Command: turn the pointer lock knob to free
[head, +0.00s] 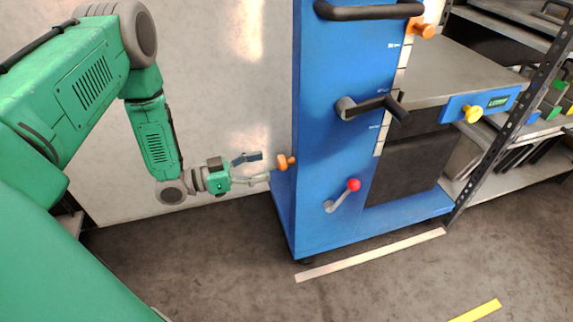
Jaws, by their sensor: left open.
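An orange knob (285,162) sticks out from the left side of the blue column (325,130), low down. A second orange knob (424,28) sits at the top right beside the white scale strip (405,60). No label shows which one is the pointer lock knob, and I cannot read their settings. My left gripper (261,167) is open and empty, just left of the lower orange knob. Its fingers point right towards that knob; I cannot tell whether they touch it. My right gripper is not in view.
The blue column carries a dark handle (375,107), a red-tipped crank (345,196) and a black top bar (370,11). A yellow knob (473,114) is on a blue panel at the right. Shelving (530,100) stands beyond. The floor in front (230,260) is clear.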

